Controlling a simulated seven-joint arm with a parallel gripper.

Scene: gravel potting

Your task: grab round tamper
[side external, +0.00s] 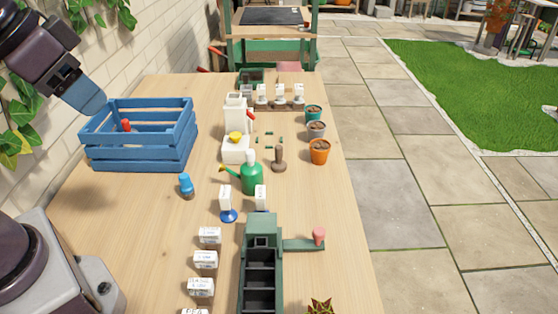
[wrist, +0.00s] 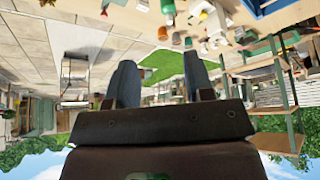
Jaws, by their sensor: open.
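What looks like the round tamper (side external: 279,158) is a brown piece with an upright handle and a wider round foot. It stands on the wooden table just right of the green watering can in the side view. I cannot pick it out surely in the wrist view. My gripper (side external: 92,100) is at the upper left, raised near the blue crate and well away from the tamper. In the wrist view, my gripper (wrist: 158,62) has its two grey fingers apart with nothing held between them.
The blue slatted crate (side external: 138,158) stands at the left. The green watering can (side external: 250,174), an orange pot (side external: 319,152) and a white scale with a yellow cup (side external: 236,150) surround the tamper. A dark green divided tray (side external: 260,270) is in front. Bare table lies left of centre.

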